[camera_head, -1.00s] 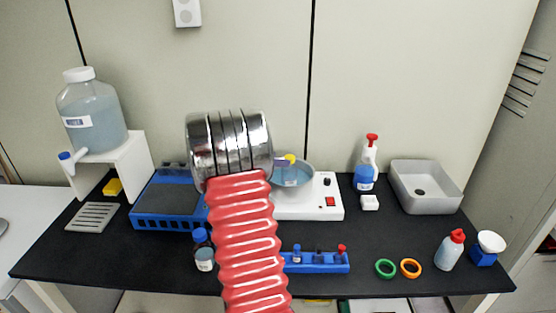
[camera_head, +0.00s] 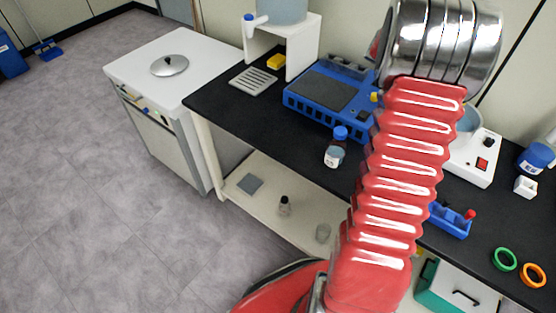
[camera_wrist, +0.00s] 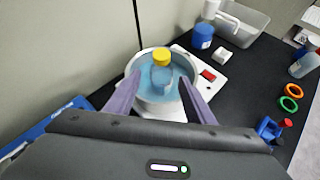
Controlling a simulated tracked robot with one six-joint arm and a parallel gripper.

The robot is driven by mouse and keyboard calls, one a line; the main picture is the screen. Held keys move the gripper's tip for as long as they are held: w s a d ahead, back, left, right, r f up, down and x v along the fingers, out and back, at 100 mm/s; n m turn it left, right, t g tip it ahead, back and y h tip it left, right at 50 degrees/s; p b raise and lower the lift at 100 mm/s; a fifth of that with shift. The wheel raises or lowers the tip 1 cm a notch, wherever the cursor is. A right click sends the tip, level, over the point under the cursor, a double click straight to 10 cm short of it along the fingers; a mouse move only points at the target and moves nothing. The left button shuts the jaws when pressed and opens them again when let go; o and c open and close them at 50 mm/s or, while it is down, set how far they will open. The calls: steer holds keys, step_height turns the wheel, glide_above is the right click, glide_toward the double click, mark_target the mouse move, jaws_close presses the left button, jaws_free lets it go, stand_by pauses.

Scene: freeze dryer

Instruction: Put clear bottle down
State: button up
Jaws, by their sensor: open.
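The clear bottle (camera_wrist: 162,75) with a yellow cap stands in the round bath (camera_wrist: 146,103) of bluish water in the wrist view. My gripper (camera_wrist: 160,78) is open, with one finger on each side of the bottle. Gaps show between the fingers and the bottle, so it is not clamped. In the head view my arm hides the bottle and my gripper. Part of the bath (camera_head: 470,120) shows to the right of the arm there.
The bath's white base (camera_head: 478,158) stands on the black bench. A blue device (camera_head: 325,92) is left of the arm, with a blue-capped bottle (camera_head: 335,152) nearby. Green (camera_head: 504,259) and orange (camera_head: 532,275) rings lie front right. Open floor lies left.

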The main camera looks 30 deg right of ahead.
steer(key=w+a+r+m+t+y, duration=0.1)
steer(key=a+r+m+t+y, duration=0.15)
steer(key=a, duration=1.15)
steer(key=w+a+r+m+t+y, duration=0.15)
steer(key=a+r+m, duration=0.25)
steer(key=a, duration=1)
steer(key=s+a+f+m+t+y, duration=0.1)
steer(key=s+a, duration=0.4)
steer(key=a, duration=1)
steer(key=s+a+m+t+y, duration=0.3)
steer(key=s+a+m+y, duration=0.2)
steer(key=a, duration=0.9)
steer(key=shift+s+a+f+t+y, duration=0.35)
steer(key=shift+s+a+t+y, duration=0.1)
steer(key=shift+y, duration=0.15)
steer(key=shift+d+m, duration=0.1)
steer(key=shift+m, duration=0.15)
